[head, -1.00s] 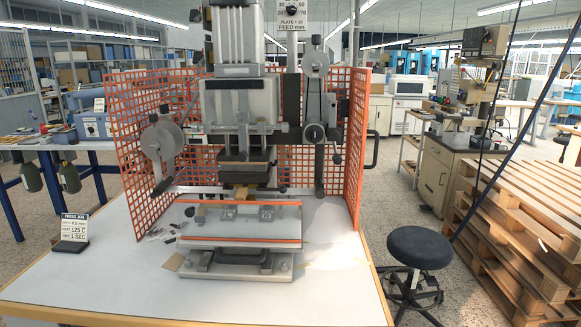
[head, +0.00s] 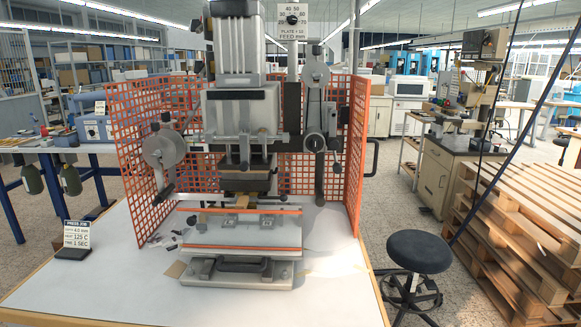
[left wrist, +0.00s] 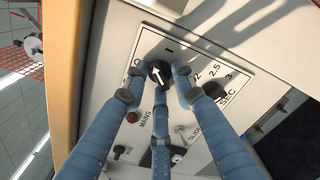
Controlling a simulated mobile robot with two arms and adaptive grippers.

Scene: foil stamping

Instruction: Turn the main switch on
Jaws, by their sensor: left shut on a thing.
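The main switch is a black rotary knob (left wrist: 159,74) with a white arrow, on a pale control panel (left wrist: 205,62) lettered MAINS, in the left wrist view. The arrow points up and slightly left, seemingly between the O mark at its left and the I mark above it. My left gripper (left wrist: 158,80) has blue jointed fingers with dark tips. It is shut on the knob, fingertips around its sides, partly hiding it. Neither gripper shows in the head view, where the stamping press (head: 240,120) stands on a white table (head: 130,285).
On the panel, a second black knob (left wrist: 215,90) marked in SEC, a red lamp (left wrist: 133,117) and small toggles (left wrist: 181,130) sit close by. Orange mesh guards (head: 357,150) flank the press. A job sign (head: 77,238), black stool (head: 420,250) and pallets (head: 520,220) surround it.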

